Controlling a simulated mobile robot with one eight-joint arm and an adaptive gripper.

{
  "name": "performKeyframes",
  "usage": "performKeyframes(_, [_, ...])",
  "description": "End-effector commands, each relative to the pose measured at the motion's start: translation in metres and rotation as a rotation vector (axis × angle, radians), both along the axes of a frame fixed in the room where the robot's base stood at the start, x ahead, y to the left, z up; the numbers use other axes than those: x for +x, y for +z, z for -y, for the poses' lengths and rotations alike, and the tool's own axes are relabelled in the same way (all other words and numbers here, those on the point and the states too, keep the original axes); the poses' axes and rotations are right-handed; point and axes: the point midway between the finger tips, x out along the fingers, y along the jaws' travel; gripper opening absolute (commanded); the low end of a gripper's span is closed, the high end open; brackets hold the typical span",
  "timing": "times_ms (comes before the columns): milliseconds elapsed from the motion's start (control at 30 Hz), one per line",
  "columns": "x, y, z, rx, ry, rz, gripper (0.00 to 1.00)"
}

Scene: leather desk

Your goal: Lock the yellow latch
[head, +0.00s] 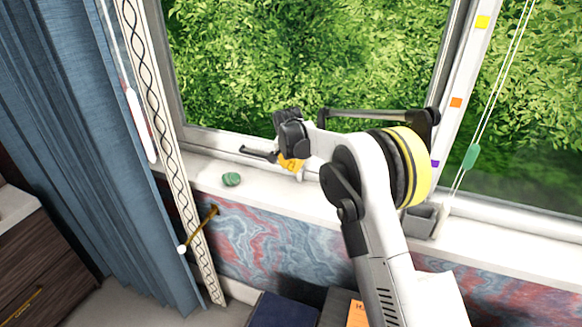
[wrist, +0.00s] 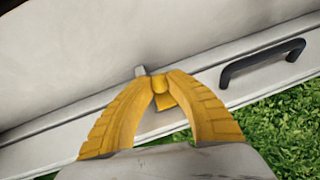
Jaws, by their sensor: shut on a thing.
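My gripper (head: 290,163) reaches to the lower window frame in the head view, its orange-yellow fingers pointing down at the sill edge. In the wrist view the two curved fingers of my gripper (wrist: 160,82) close together at the tips around a small yellow piece, the latch (wrist: 165,101). The latch sits on the white window frame. A short grey stub (wrist: 140,72) shows just beyond the fingertips. In the head view my gripper hides the latch. The fingers cover part of it, so I cannot tell its exact angle.
A black bar handle (wrist: 262,62) stands on the frame right of the latch; it shows left of my gripper in the head view (head: 258,153). A green stone (head: 231,179) lies on the white sill (head: 262,186). A grey box (head: 420,221) stands right. Blue curtain (head: 75,130) hangs left.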

Motion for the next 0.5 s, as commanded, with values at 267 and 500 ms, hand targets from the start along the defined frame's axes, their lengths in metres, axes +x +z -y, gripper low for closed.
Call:
performKeyframes(267, [-0.0002, -0.0073, -0.0002, -0.035, 0.001, 0.083, 0.00])
performKeyframes(500, [0.0008, -0.0059, 0.0010, -0.049, -0.001, 0.117, 0.00])
